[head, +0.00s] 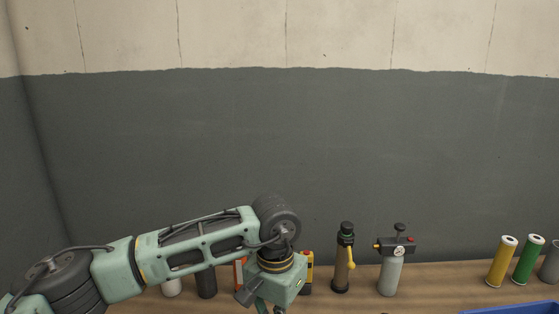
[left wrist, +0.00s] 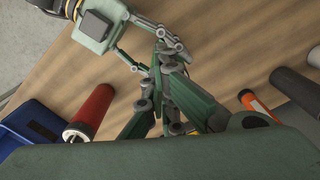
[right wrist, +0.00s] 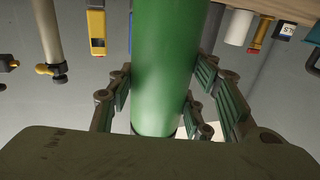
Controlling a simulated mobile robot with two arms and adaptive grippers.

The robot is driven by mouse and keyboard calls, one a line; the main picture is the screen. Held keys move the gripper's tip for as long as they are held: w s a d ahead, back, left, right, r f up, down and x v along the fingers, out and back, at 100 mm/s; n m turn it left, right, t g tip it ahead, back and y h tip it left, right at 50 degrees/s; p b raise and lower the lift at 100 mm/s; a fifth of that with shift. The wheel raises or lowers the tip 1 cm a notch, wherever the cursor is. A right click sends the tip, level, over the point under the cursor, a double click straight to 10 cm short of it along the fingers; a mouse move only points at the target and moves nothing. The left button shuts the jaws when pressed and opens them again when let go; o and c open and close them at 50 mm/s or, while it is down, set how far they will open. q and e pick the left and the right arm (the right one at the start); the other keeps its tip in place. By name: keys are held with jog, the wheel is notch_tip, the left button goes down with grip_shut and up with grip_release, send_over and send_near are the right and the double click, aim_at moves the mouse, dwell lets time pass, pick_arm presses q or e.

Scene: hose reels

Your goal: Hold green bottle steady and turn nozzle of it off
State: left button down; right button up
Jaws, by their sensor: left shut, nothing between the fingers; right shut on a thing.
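The green bottle (right wrist: 165,65) fills the middle of the right wrist view as a smooth green cylinder. My right gripper (right wrist: 158,92) is shut on it, with fingers on both sides. Its nozzle is not visible there. I cannot make out the bottle in the head view.
A dark bottle with a yellow lever (head: 343,265) and a grey bottle (head: 390,274) stand on the wooden table (head: 435,285). Yellow (head: 501,262) and green (head: 527,262) cylinders stand at right, behind a blue bin (head: 515,309). A red cylinder (left wrist: 93,108) lies near my left gripper.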

pick_arm(q)
jog(key=shift+s+f, duration=0.1)
jog(key=shift+f, duration=0.35)
jog(key=shift+w, duration=0.3)
dwell(0.3)
jog(key=shift+w+a, duration=0.15)
jog(key=shift+a, duration=0.05)
jog(key=shift+w+a, duration=0.3)
jog(key=shift+a, duration=0.15)
jog(key=shift+w+a, duration=0.1)
jog(key=shift+w, duration=0.05)
jog(key=shift+w+a+r, duration=0.15)
jog(key=shift+w+r, duration=0.1)
dwell(0.3)
